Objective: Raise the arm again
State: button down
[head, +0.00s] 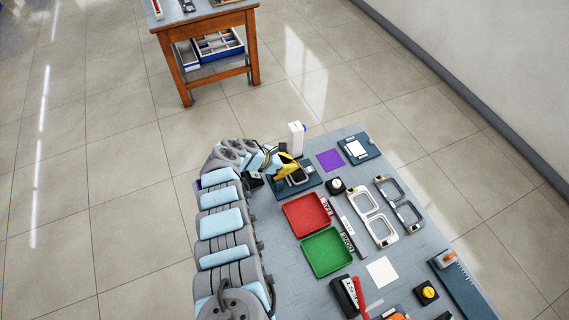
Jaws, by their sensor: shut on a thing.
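A device with a dark blue base (312,184) and an upright white column (296,139) stands at the far left corner of the table. A yellow part (288,165) shows low over the base, tilted; it looks like the device's arm. My gripper (277,166) is at this yellow part and shut on it, as far as the small view shows. The fingertips and the exact contact are partly hidden by my arm.
A wooden bench (205,22) stands farther back.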

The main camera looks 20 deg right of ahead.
jog(key=c, duration=1.1)
grip_release()
jog(key=shift+a+r, duration=0.1)
jog(key=v, duration=1.1)
jog(key=shift+a+r, duration=0.2)
jog(key=shift+a, duration=0.05)
jog(key=shift+s, duration=0.1)
